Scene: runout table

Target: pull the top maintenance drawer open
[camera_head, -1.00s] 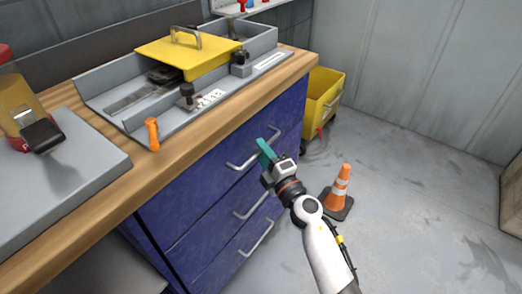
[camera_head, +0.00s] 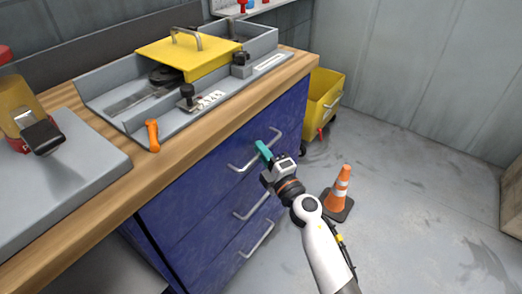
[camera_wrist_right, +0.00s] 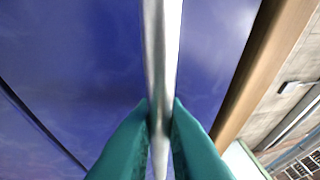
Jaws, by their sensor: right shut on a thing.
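The blue drawer unit (camera_head: 190,197) stands under the wooden worktop. The top drawer's silver bar handle (camera_head: 240,167) is on its front, and the drawer looks closed. My right gripper (camera_head: 263,150) is at this handle, its teal fingers around the bar. In the right wrist view the handle (camera_wrist_right: 161,60) runs down between the two teal fingertips (camera_wrist_right: 160,118), which are shut on it. The gripper hides the middle of the handle in the head view. Two lower drawer handles (camera_head: 251,206) (camera_head: 257,238) are below. My left gripper is not in view.
The wooden worktop (camera_head: 165,171) overhangs the drawers and carries a grey machine with a yellow cover (camera_head: 190,53). An orange-white cone (camera_head: 341,188) stands on the floor right of my right arm. A yellow cart (camera_head: 323,98) is behind it.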

